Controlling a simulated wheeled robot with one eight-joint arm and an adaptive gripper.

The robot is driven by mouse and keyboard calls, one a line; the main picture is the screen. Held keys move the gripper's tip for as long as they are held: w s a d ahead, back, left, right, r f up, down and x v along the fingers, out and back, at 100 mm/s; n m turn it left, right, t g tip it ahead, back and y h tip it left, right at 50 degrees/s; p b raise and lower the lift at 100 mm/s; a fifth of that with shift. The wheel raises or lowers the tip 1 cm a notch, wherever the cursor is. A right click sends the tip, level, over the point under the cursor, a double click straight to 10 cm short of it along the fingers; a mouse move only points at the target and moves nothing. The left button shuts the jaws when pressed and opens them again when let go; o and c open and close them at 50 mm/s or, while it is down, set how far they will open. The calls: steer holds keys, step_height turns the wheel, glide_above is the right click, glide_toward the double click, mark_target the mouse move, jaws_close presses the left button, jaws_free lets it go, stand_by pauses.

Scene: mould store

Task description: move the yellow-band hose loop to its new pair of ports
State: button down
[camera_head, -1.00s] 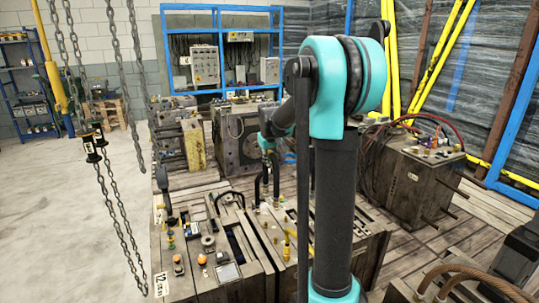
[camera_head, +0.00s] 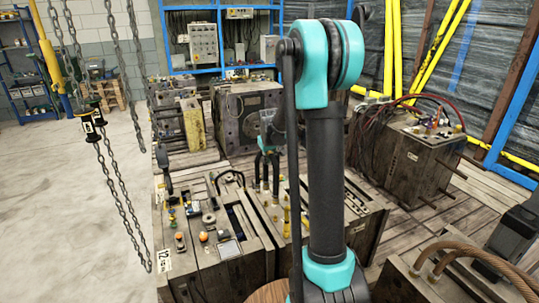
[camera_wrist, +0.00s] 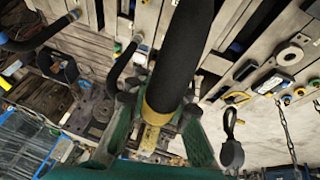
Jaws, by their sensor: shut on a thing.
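In the wrist view a thick black hose (camera_wrist: 178,50) with a yellow band (camera_wrist: 160,97) lies between the green fingers of my gripper (camera_wrist: 158,118), which is shut on it. The hose runs up out of that picture. In the head view my gripper (camera_head: 268,145) is over the middle mould blocks, partly behind my arm, with dark hose legs (camera_head: 276,174) below it. I cannot tell whether the hose ends sit in ports. The mould block (camera_head: 225,262) in front carries several fittings and ports.
In the wrist view another black hose (camera_wrist: 40,38) with a blue band and a dark curved hose (camera_wrist: 116,68) are close by. Chains (camera_head: 120,200) hang at the left. A mould block with red hoses (camera_head: 410,165) stands at the right. Bare floor (camera_head: 90,190) is at the left.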

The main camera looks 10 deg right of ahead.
step_height(320, 180, down, 6)
stand_by(0.6)
steer(key=shift+a+f, duration=0.1)
steer(key=shift+f, duration=1.5)
stand_by(3.3)
steer(key=c, duration=1.3)
jaws_free()
steer(key=v, duration=1.2)
